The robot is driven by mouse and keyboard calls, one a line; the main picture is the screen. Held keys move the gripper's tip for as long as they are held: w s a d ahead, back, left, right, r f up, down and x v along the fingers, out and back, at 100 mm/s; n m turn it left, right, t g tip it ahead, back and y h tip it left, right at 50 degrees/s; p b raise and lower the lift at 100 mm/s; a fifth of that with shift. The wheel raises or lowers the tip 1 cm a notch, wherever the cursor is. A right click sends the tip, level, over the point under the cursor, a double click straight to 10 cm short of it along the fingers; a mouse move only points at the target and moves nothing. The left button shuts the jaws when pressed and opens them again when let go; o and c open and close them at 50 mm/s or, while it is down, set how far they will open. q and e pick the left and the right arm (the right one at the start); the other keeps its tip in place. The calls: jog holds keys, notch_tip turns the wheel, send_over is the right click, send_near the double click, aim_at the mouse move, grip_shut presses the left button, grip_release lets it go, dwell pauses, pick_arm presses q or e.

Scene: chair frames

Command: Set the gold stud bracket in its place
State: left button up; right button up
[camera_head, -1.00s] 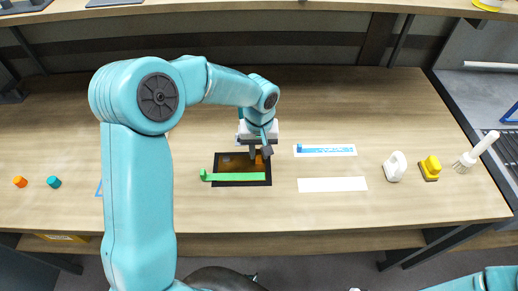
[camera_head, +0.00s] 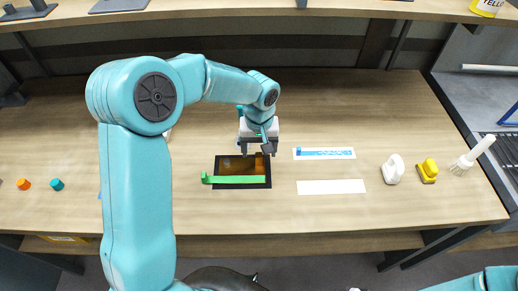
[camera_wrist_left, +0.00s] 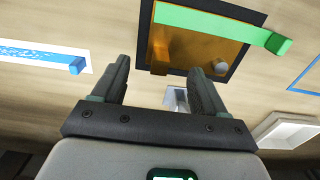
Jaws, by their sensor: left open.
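A black-framed tray with a gold-brown inside (camera_head: 240,166) lies on the table; in the wrist view its black rim (camera_wrist_left: 196,73) also shows. An upright gold piece (camera_wrist_left: 160,60) stands at its left inner side in the wrist view; I cannot tell whether it is the gold stud bracket. A green bar with a raised end (camera_head: 237,179) lies across the tray's near side. My left gripper (camera_head: 257,153) is open above the tray's far edge, fingers pointing down. A small pale piece (camera_wrist_left: 178,98) shows beyond its fingers; I cannot tell if they touch it. My right gripper is out of view.
A blue-marked strip (camera_head: 325,153) and a white strip (camera_head: 332,187) lie right of the tray. A white-handled item (camera_head: 393,168), a yellow item (camera_head: 428,170) and a brush (camera_head: 470,157) stand farther right. The wood between is clear.

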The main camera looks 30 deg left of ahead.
pick_arm(q)
notch_tip(320, 180, up, 6)
jog(key=p, duration=0.3)
jog(key=shift+f, duration=0.1)
dwell(0.6)
